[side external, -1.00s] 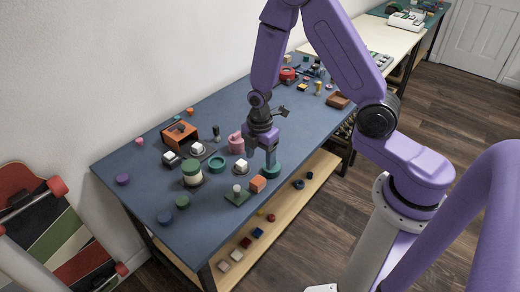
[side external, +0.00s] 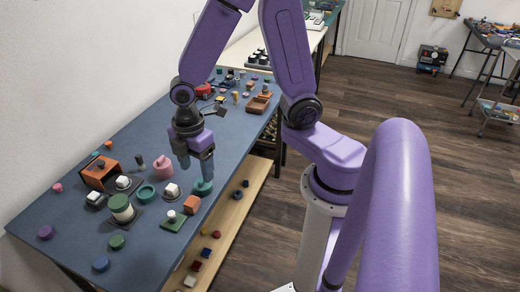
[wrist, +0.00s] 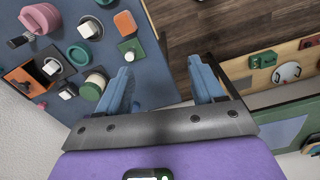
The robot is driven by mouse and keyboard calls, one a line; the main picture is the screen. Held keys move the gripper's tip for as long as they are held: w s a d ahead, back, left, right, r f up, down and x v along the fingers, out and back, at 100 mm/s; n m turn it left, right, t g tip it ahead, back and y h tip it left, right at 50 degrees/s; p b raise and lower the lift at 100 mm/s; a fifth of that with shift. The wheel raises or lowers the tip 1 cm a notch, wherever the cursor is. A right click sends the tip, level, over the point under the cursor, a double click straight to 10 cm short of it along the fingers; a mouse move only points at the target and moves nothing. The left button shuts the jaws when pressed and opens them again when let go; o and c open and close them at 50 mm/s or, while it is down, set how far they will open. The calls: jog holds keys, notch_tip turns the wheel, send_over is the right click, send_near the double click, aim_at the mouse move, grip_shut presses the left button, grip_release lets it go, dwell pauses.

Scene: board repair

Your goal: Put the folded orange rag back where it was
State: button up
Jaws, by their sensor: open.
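An orange block-like thing (side external: 192,204) lies on the blue table top beside a green square plate (side external: 173,222); it also shows in the wrist view (wrist: 125,23). I cannot tell whether it is the folded rag. An orange open-fronted box (side external: 100,171) stands farther left; it also shows in the wrist view (wrist: 18,79). My gripper (side external: 195,170) is above the table, near a pink container (side external: 163,168) and a teal round piece (side external: 202,187). In the wrist view my gripper (wrist: 161,57) is open, with nothing between its fingers.
Several small parts crowd the blue table (side external: 65,215): a teal ring (side external: 146,193), a green-and-cream jar (side external: 121,208), and dark plates with white cubes. A brown tray (side external: 258,104) sits toward the far end. A lower wooden shelf (side external: 225,212) holds small coloured pieces.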

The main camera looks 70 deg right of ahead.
jog(key=s+r+m, duration=0.1)
jog(key=s+r, duration=0.3)
jog(key=s, duration=0.4)
jog(key=s+d+r+m, duration=0.1)
jog(key=s+r, duration=0.3)
jog(key=s, duration=0.4)
jog(key=shift+d+m, duration=0.3)
jog(key=shift+m, duration=0.3)
